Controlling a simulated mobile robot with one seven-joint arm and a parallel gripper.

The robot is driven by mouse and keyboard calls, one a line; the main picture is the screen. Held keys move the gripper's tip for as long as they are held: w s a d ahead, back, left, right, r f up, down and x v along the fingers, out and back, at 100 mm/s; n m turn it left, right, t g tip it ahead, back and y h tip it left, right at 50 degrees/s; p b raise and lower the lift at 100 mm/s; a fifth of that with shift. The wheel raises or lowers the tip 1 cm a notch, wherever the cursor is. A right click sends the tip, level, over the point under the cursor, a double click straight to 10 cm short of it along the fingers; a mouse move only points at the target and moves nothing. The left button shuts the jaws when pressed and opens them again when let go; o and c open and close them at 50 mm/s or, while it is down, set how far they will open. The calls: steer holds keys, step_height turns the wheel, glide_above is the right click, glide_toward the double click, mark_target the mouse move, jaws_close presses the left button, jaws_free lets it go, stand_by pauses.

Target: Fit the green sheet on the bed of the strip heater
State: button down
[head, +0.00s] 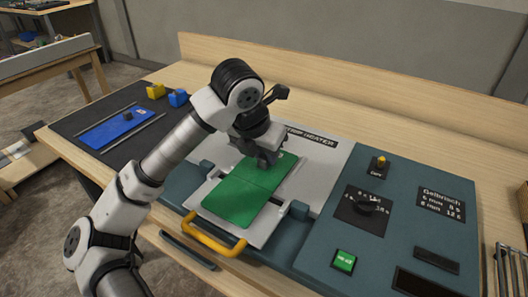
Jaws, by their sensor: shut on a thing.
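The green sheet (241,197) lies over the pale bed (263,228) of the strip heater (318,138). It looks flat, with a line across its middle. My gripper (266,163) points down at the sheet's far end and is shut on it. The fingertips and the part of the sheet they hold are partly hidden by the gripper body. I cannot tell whether the sheet touches the bed all over.
A yellow handle (214,243) is at the heater's front. The teal console (400,215) at right carries a dial (366,205), a green button (344,261) and a yellow-topped switch (380,163). A blue sheet (117,128) lies on the dark mat at left, near yellow (155,91) and blue (178,98) blocks.

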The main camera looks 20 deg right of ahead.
steer(key=shift+f+b, duration=0.3)
steer(key=shift+b, duration=0.05)
stand_by(0.5)
steer(key=c, duration=1.2)
jaws_free()
steer(key=shift+o, duration=0.2)
steer(key=b+v, duration=0.1)
steer(key=v, duration=1.2)
steer(key=shift+a+r+b, duration=0.2)
steer(key=shift+r+b, duration=0.15)
steer(key=shift+s, duration=0.1)
